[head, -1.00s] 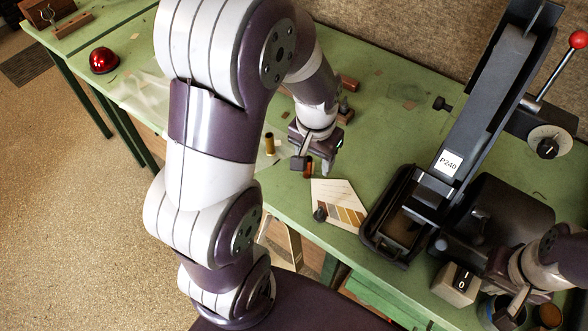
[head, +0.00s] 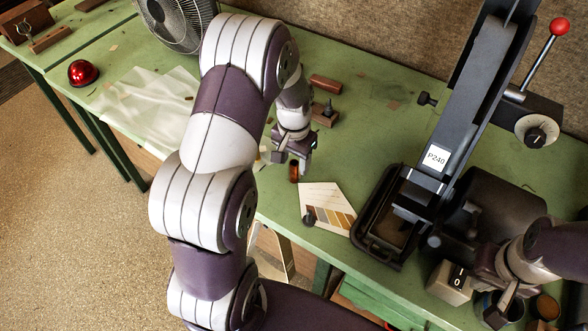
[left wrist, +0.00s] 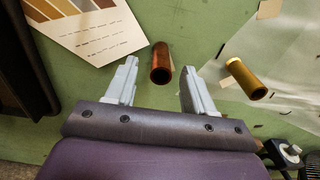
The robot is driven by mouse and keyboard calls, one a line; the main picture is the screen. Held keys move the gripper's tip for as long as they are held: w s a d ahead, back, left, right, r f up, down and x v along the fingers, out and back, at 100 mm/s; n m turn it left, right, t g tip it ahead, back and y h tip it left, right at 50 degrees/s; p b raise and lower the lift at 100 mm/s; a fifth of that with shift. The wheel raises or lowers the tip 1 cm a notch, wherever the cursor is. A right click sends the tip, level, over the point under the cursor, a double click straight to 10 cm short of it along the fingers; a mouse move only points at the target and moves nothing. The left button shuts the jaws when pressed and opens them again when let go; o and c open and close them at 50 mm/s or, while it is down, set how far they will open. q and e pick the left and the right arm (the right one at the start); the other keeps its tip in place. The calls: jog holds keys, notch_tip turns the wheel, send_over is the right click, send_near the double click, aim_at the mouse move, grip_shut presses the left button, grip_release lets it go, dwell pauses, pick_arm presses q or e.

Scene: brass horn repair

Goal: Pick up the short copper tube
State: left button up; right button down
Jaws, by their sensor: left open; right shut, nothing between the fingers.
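The short copper tube (left wrist: 161,63) stands on the green bench in the left wrist view, between and just beyond the two open fingers of my left gripper (left wrist: 158,82). No contact between the fingers and the tube shows. In the head view the copper tube (head: 294,172) is small, just below my left gripper (head: 291,163). My right gripper (head: 508,306) is shut and empty at the lower right, near the sander's switch box.
A brass tube (left wrist: 246,79) stands right of the copper one. A colour chart card (head: 328,206) lies near the bench's front edge. The black belt sander (head: 440,160) fills the right. A fan (head: 178,22), red lamp (head: 82,73) and translucent sheet (head: 150,105) lie left.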

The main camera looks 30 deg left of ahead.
aim_at(294, 170)
pick_arm(q)
notch_tip(294, 170, down, 4)
jog(key=shift+f+p, duration=0.2)
jog(key=shift+p, duration=0.25)
jog(key=shift+f, duration=0.25)
grip_shut()
jog(key=shift+r, duration=0.15)
